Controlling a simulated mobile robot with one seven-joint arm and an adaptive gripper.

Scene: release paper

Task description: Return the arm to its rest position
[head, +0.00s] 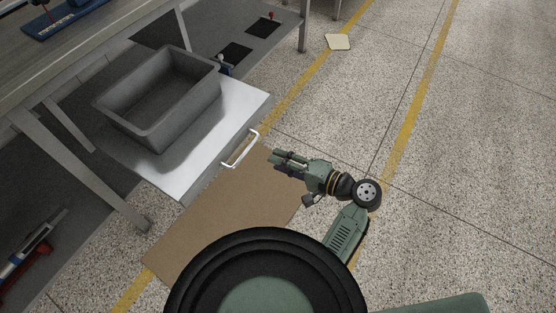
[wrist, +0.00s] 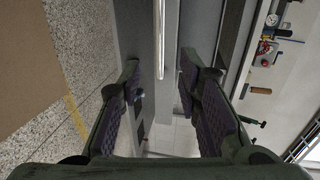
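My gripper (head: 274,157) is open and empty at the end of my green arm, which reaches out over the floor in the head view. Its fingers point left toward the white drawer handle (head: 240,150), with a small gap between them in the picture. In the wrist view the two dark padded fingers (wrist: 157,82) stand apart, and the pale handle bar (wrist: 159,40) shows in the space between them, farther off. Nothing is held.
A drawer (head: 235,112) with a white top stands pulled out, bearing a grey bin (head: 155,133). A workbench (head: 60,45) is at the left. A brown sheet (head: 200,230) lies on the floor below my gripper. The speckled floor at right is open, with a pale square (head: 338,42) farther back.

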